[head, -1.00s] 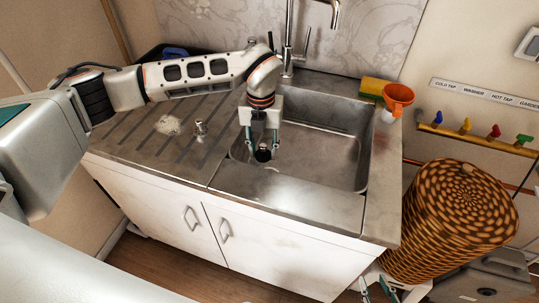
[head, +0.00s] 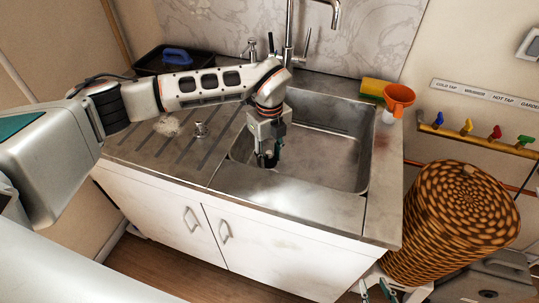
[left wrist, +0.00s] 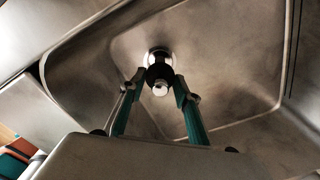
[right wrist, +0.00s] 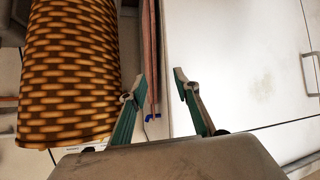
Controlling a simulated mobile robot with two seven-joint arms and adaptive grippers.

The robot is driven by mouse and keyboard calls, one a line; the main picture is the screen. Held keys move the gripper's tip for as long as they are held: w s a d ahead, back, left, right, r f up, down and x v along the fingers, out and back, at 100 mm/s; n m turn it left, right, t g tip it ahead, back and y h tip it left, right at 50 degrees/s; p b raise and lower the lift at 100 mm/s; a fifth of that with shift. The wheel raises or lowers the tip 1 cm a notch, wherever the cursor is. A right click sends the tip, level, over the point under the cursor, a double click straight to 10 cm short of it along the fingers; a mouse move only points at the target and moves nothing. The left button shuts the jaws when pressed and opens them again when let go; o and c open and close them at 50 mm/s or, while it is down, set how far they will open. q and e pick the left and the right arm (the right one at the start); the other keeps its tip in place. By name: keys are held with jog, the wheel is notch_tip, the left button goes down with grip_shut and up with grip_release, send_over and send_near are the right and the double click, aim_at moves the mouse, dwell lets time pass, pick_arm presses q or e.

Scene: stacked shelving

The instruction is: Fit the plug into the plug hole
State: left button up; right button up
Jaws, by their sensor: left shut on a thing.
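The dark plug with a pale metal knob (left wrist: 159,88) is between the fingertips of my left gripper (left wrist: 162,84), which is shut on it inside the sink basin (left wrist: 225,60). The bright ring of the plug hole (left wrist: 153,54) shows just behind the plug, which covers much of it. I cannot tell whether the plug touches the hole. In the head view my left gripper (head: 268,160) points down into the left part of the sink, and its fingers mostly hide the plug. My right gripper (right wrist: 160,84) is open and empty, low in front of the cabinet.
A metal fitting (head: 201,129) and a scourer (head: 168,126) lie on the draining board. The tap (head: 291,45) rises behind the sink. A sponge (head: 373,87) and orange funnel (head: 398,95) stand at the right rim. A wicker basket (head: 455,220) stands right of the cabinet.

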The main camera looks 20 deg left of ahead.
aim_at(270, 163)
pick_arm(q)
jog(key=shift+r, duration=0.1)
jog(key=shift+f+b, duration=1.05)
jog(key=shift+f, duration=1.95)
jog(key=shift+p, duration=0.75)
jog(key=shift+f+b, duration=0.35)
jog(key=shift+f, duration=0.5)
jog(key=shift+r, duration=0.1)
jog(key=shift+r+p, duration=0.5)
jog(key=shift+p, duration=0.1)
jog(key=shift+p, duration=0.55)
dwell(2.1)
